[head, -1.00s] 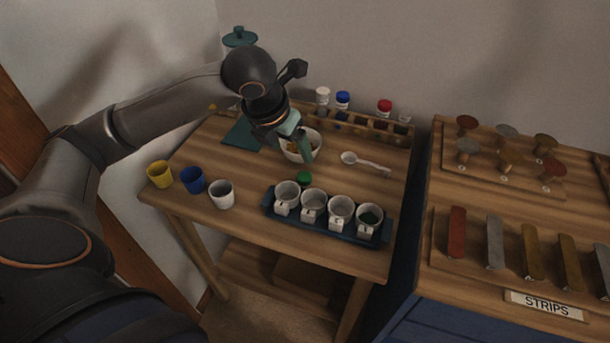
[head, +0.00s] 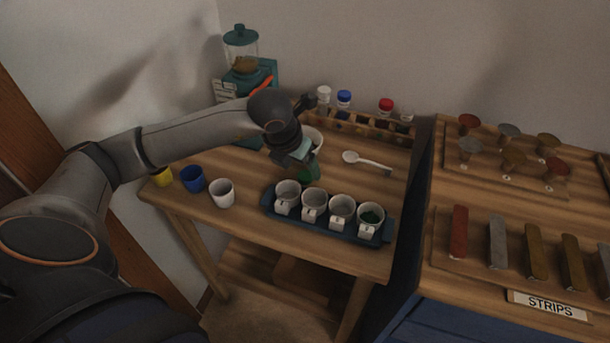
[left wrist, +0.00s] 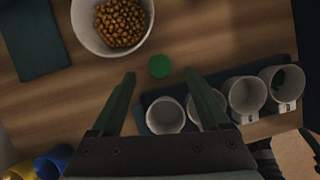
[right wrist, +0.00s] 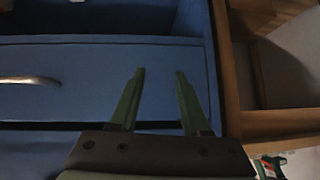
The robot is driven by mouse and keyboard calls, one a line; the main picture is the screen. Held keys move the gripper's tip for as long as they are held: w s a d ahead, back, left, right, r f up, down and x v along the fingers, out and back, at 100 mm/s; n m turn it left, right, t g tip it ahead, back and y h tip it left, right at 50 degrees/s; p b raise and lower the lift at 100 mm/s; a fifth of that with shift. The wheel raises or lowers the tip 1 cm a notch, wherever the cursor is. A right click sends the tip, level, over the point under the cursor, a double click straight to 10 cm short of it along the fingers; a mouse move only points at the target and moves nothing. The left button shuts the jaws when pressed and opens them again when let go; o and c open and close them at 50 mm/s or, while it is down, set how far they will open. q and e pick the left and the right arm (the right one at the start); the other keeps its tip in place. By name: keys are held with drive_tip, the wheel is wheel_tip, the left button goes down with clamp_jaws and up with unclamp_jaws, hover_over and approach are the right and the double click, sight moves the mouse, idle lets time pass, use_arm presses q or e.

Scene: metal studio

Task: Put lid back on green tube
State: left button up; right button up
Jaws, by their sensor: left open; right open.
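The green lid (left wrist: 160,66) lies flat on the wooden table in the left wrist view, just beyond and between my left fingertips. In the head view the lid (head: 304,175) is partly hidden by my left fingers. My left gripper (left wrist: 160,75) is open and empty above the table, pointing down at the lid; it also shows in the head view (head: 309,172). An uncapped tube (head: 405,120), which looks like the green one, stands at the right end of the wooden rack. My right gripper (right wrist: 160,72) is open and empty in front of a blue drawer.
A blue tray (head: 292,219) with several white cups stands just in front of the lid. A bowl of brown pieces (left wrist: 121,22) is behind it. A white spoon (head: 366,160) lies to the right. The wooden rack (head: 365,127) holds tubes with white, blue and red lids.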

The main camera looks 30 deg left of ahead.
sight(305, 175)
use_arm(q)
drive_tip(key=x, duration=0.3)
drive_tip(key=shift+f, duration=0.2)
clamp_jaws()
idle(0.6)
